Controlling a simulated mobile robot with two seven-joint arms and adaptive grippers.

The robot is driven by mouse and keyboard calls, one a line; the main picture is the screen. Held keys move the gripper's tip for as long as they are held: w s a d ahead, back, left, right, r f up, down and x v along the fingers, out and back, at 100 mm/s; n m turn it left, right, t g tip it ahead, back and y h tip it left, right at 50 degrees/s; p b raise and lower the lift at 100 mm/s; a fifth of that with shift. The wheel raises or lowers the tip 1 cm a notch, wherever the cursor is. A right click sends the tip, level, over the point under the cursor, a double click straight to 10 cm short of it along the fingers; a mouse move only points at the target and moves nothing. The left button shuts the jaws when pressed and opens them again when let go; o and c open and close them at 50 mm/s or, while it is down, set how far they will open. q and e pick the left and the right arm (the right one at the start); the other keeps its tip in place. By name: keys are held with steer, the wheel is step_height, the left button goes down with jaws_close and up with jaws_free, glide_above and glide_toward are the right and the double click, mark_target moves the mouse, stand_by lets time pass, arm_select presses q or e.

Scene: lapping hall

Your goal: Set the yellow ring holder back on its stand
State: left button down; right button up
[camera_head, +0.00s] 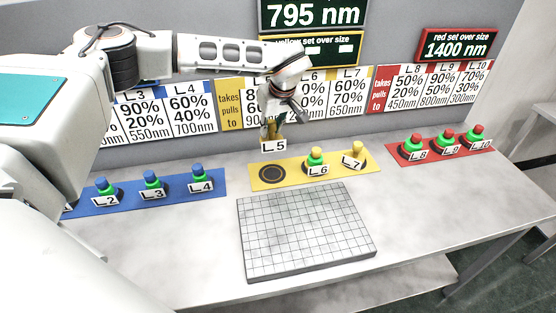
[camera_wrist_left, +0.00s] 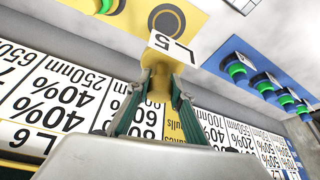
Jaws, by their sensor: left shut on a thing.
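The yellow ring holder labelled L5 (camera_head: 271,132) is held by my left gripper (camera_head: 272,122), which is shut on it. It hangs in the air above and behind the yellow strip (camera_head: 295,177). The holder also shows in the left wrist view (camera_wrist_left: 158,86), between the fingers of my left gripper (camera_wrist_left: 152,92). The stand, a dark round spot (camera_head: 272,173) at the strip's left end, is empty. It also shows in the left wrist view (camera_wrist_left: 167,19), apart from the holder. My right gripper is not in view.
Holder L6 (camera_head: 316,157) and holder L7 (camera_head: 357,151) stand on the same strip. A blue strip (camera_head: 222,187) and a red strip (camera_head: 402,161) with more holders lie either side. A gridded grey plate (camera_head: 305,232) lies in front. Signs cover the wall behind.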

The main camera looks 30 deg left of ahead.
mark_target(276, 148)
arm_select(q)
step_height(276, 148, down, 13)
steer(key=shift+r+p, duration=0.2)
steer(key=shift+p, duration=0.2)
steer(key=shift+f, duration=0.1)
steer(key=shift+f, duration=0.1)
steer(key=c, duration=1.8)
jaws_free()
steer(key=b+v, duration=0.1)
steer(key=v, duration=1.1)
